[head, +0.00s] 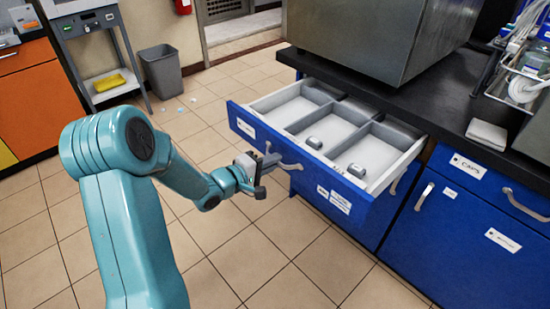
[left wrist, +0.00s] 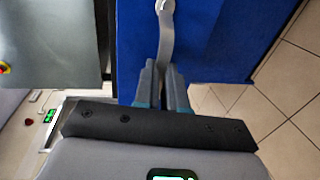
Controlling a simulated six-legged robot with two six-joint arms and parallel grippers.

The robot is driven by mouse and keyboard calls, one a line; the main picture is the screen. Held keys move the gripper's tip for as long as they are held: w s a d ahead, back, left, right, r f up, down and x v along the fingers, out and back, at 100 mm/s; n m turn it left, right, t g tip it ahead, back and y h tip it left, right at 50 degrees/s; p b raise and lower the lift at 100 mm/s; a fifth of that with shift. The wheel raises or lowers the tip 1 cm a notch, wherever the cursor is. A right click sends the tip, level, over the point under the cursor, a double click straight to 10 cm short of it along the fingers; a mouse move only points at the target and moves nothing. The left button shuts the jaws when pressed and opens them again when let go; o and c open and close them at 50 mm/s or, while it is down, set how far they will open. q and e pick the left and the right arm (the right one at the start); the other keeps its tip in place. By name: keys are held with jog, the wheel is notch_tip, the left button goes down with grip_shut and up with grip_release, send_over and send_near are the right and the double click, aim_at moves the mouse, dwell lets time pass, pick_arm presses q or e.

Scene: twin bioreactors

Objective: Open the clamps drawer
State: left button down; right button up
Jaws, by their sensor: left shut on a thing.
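A blue drawer (head: 305,160) with a white interior stands pulled out from the cabinet under the black counter. Its inside is split into compartments, and two small grey pieces (head: 315,142) (head: 356,170) lie in them. The writing on its front label is too small to read. My left gripper (head: 268,168) is at the left part of the drawer front, shut on the curved metal drawer handle (head: 290,166). In the left wrist view the gripper's fingers (left wrist: 165,85) close around the handle (left wrist: 166,35) before the blue front. My right gripper is not in view.
A large steel box (head: 375,40) stands on the black counter (head: 440,95) above the drawer. Other blue fronts with handles (head: 424,197) are to the right. A grey bin (head: 161,72) and a cart (head: 100,70) stand at the back left. The tiled floor before the drawer is clear.

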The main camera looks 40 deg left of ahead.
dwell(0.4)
pick_arm(q)
jog(key=c, duration=1.2)
grip_release()
jog(key=shift+s, duration=0.2)
jog(key=p+v, duration=0.3)
jog(key=v, duration=1.3)
jog(key=shift+r, duration=0.1)
